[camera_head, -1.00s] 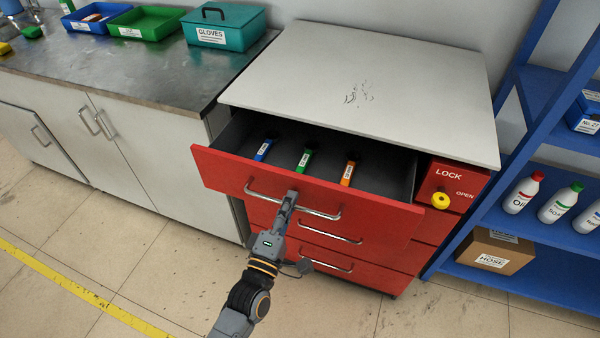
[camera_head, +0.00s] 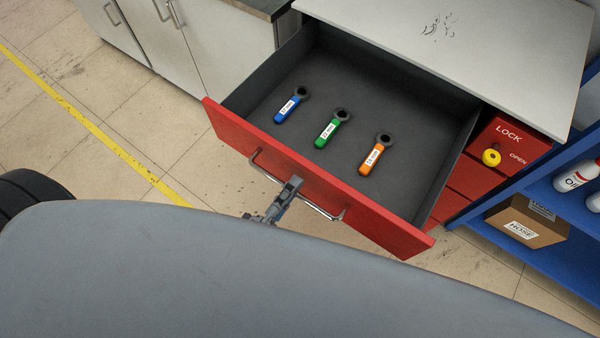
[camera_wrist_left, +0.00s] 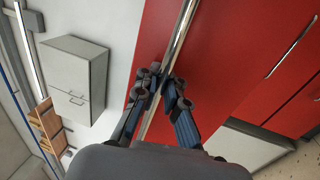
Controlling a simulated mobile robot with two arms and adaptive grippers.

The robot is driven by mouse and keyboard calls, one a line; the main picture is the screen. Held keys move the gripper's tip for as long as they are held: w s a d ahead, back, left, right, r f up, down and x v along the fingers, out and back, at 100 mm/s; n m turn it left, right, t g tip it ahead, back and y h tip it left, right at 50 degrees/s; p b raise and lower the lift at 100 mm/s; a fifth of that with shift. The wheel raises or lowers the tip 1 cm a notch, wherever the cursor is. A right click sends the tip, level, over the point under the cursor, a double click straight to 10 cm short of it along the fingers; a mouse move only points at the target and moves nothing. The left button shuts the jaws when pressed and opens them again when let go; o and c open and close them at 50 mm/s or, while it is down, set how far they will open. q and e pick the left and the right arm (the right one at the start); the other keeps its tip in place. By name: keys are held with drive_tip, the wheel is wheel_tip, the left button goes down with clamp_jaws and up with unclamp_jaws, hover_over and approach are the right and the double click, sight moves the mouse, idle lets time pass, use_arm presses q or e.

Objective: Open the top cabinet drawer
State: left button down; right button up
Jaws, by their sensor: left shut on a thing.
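The red top drawer (camera_head: 330,185) of the cabinet (camera_head: 470,40) is pulled far out in the head view. Blue, green and orange tools with ring ends lie inside it. My left gripper (camera_head: 290,188) is shut on the drawer's metal handle (camera_head: 325,212). In the left wrist view both fingers of the left gripper (camera_wrist_left: 163,85) close around the handle bar (camera_wrist_left: 178,45). The left arm below the gripper is hidden by a grey part of my own body. My right gripper is not in view.
A yellow knob (camera_head: 491,157) sits beside the LOCK label, right of the drawer. A blue shelf (camera_head: 530,210) with bottles and a cardboard box (camera_head: 527,220) stands at the right. Bare tiled floor (camera_head: 100,130) lies at the left.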

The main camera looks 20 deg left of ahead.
use_arm(q)
drive_tip(key=shift+s+f, duration=0.15)
drive_tip(key=shift+f, duration=0.05)
drive_tip(key=c, duration=1.4)
unclamp_jaws()
drive_tip(key=shift+r, duration=0.1)
drive_tip(key=shift+c, duration=0.2)
drive_tip(key=v, duration=1.2)
